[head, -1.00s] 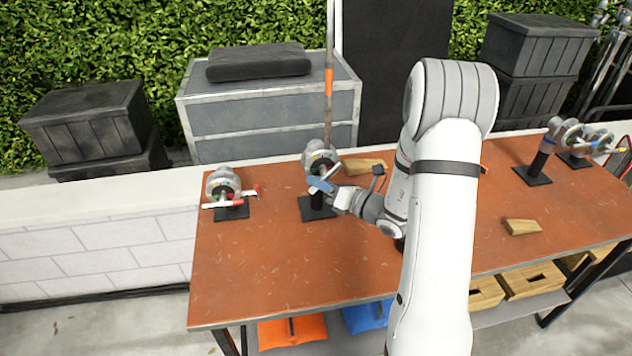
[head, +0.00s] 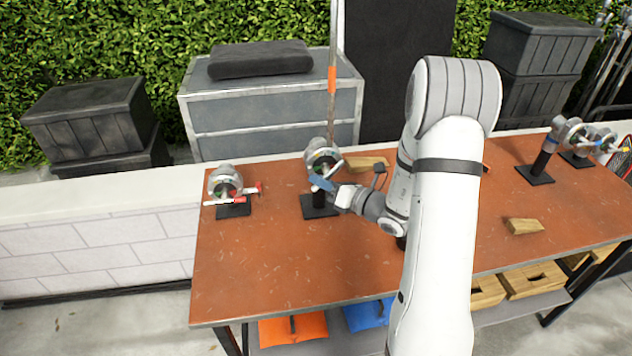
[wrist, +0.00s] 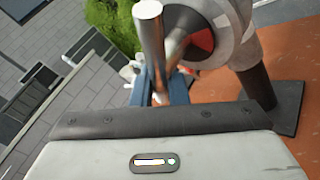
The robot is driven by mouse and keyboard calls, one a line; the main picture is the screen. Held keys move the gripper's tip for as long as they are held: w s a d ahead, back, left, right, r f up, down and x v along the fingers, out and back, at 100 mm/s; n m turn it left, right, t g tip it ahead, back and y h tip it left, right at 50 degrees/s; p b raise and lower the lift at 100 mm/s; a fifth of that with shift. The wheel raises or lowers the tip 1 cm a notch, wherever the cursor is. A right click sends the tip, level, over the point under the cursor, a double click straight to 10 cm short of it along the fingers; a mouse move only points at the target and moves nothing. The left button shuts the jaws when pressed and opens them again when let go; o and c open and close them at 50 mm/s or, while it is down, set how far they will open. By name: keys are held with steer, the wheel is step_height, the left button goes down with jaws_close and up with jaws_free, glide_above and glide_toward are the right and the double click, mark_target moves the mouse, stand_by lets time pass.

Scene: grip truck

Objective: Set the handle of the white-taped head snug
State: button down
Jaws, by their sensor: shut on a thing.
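The middle grip head (head: 322,158) is a round grey metal head on a black post with a square base plate, on the orange-brown table (head: 270,270). My gripper (head: 321,184), with blue fingers, is at the front of this head and shut on its handle. In the wrist view the handle (wrist: 149,35) is a silver rod running down between the blue fingers (wrist: 160,92). The head's disc (wrist: 200,35) beside it shows a red sector. I cannot make out white tape clearly; the fingers hide part of the handle.
Another head (head: 225,182) with a red-ended handle stands at the left. Further heads (head: 565,135) stand at the far right. Wooden wedges (head: 523,226) lie on the table. A tall pole (head: 331,80) rises behind the middle head. The front left of the table is clear.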

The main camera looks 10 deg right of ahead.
steer(key=shift+d+r, duration=0.1)
steer(key=shift+d, duration=0.05)
steer(key=n+h, duration=0.1)
steer(key=n+g+h, duration=0.1)
steer(key=shift+d+n+g+h+b, duration=0.3)
steer(key=shift+d+n+b, duration=0.05)
steer(key=shift+n+b, duration=0.05)
steer(key=shift+d+n+g+h+b, duration=0.25)
steer(key=shift+n+g+h+b, duration=0.15)
steer(key=shift+n+h+b, duration=0.45)
steer(key=shift+w+h, duration=0.1)
steer(key=shift+h, duration=0.15)
steer(key=c, duration=1.7)
jaws_free()
steer(key=shift+c, duration=0.2)
steer(key=shift+f, duration=0.2)
